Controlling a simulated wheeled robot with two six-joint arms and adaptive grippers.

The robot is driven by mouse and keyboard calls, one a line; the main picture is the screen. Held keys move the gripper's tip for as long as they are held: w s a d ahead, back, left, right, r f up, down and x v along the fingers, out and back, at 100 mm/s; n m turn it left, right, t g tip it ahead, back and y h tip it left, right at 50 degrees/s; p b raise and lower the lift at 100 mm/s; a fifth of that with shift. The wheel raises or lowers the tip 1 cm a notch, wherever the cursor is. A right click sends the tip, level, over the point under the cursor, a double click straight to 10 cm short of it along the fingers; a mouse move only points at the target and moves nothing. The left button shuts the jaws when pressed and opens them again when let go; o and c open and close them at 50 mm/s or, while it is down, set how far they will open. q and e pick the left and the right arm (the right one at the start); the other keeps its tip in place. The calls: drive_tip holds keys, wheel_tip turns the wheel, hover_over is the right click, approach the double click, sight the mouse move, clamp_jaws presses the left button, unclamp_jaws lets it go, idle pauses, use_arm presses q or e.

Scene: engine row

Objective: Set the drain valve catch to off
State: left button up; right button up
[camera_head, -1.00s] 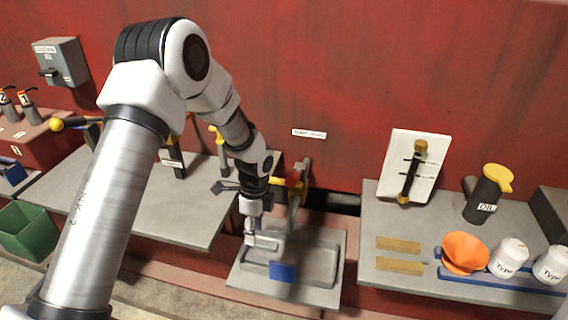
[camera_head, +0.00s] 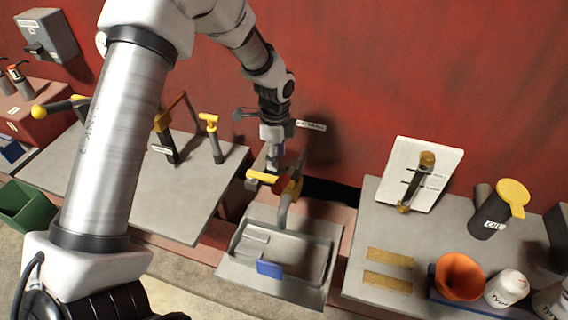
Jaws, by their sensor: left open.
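The drain valve (camera_head: 291,186) is a grey bent pipe with red and yellow parts, fixed at the red wall. Its yellow lever (camera_head: 261,176) points left, beside a red part. My left gripper (camera_head: 273,165) is open, pointing down at the valve's top, just above or behind the lever. It overlaps the valve in the picture, and I cannot tell whether they touch. The fingers are small, and the catch's exact setting cannot be read. My right gripper is not in view.
A grey drip tray (camera_head: 243,262) with a blue tab (camera_head: 270,268) lies under the pipe. Left, a bench (camera_head: 190,215) carries yellow-topped levers (camera_head: 209,122). Right, a bench (camera_head: 350,255) holds a gauge board (camera_head: 447,170), oil can (camera_head: 490,217) and orange funnel (camera_head: 460,275).

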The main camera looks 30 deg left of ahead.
sight(275, 179)
use_arm(q)
drive_tip(key=shift+s+f+p, duration=0.4)
drive_tip(key=shift+s+f, duration=0.4)
drive_tip(key=shift+f, duration=0.35)
drive_tip(key=f, duration=0.2)
drive_tip(key=w+f, duration=0.1)
drive_tip(key=f, duration=0.1)
drive_tip(key=shift+f+p, duration=0.35)
drive_tip(key=shift+s+r, duration=0.15)
drive_tip(key=shift+s, duration=0.05)
drive_tip(key=shift+s+r, duration=0.1)
drive_tip(key=c, duration=0.6)
clamp_jaws()
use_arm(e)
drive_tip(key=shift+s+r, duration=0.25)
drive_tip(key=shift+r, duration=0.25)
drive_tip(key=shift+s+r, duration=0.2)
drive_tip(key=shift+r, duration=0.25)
